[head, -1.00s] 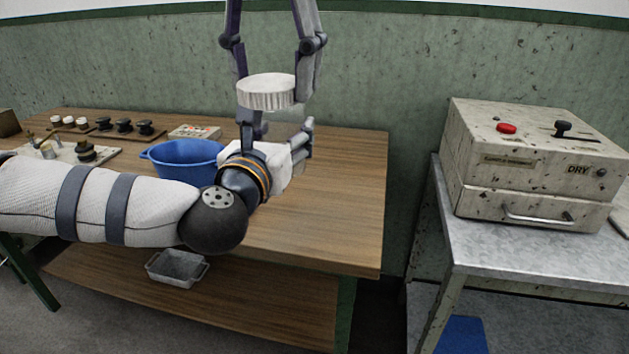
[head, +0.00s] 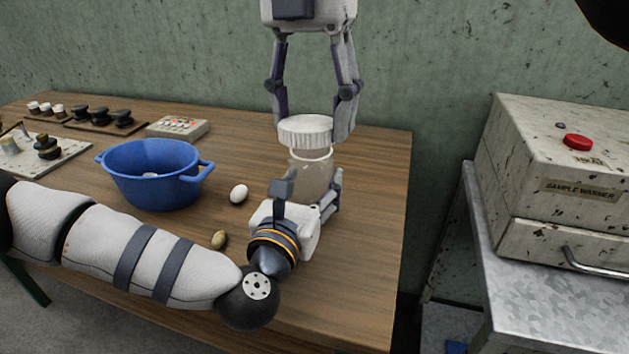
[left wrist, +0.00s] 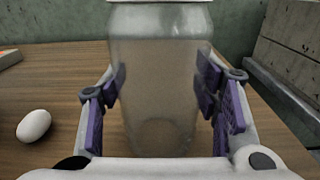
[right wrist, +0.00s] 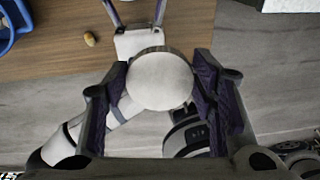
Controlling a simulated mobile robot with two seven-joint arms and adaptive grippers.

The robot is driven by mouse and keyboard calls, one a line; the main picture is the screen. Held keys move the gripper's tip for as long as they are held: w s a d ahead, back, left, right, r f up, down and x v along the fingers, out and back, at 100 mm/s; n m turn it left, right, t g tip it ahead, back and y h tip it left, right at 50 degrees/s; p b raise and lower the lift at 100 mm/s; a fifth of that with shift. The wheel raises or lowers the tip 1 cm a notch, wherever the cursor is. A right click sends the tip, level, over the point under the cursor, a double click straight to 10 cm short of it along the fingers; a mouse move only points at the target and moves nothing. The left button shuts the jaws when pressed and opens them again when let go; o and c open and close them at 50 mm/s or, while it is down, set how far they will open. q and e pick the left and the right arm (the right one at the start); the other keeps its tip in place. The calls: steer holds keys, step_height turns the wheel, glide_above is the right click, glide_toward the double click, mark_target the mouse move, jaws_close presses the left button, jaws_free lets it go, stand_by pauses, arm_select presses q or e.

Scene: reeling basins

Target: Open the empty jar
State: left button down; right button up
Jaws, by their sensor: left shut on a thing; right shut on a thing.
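A clear jar (head: 312,177) stands upright above the right part of the wooden table. My left gripper (head: 309,191) is shut around its body from the front. The jar looks empty in the left wrist view (left wrist: 160,85), with the wood tone showing through. My right gripper (head: 314,122) comes from above and is shut on the lid's sides. The lid's round top shows between the fingers in the right wrist view (right wrist: 160,80).
A blue basin (head: 153,178) stands to the left on the table (head: 235,150). A white cocoon (head: 239,192) and an olive one (head: 219,239) lie near the jar. A sample warmer (head: 545,160) stands on a metal table at right. Small dark-topped weights are at far left.

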arm_select(q)
steer(key=shift+s+r, duration=0.1)
steer(key=shift+s, duration=0.05)
steer(key=shift+f, duration=0.25)
steer(key=c, duration=0.6)
jaws_free()
steer(key=shift+r, duration=0.1)
steer(key=shift+r, duration=0.1)
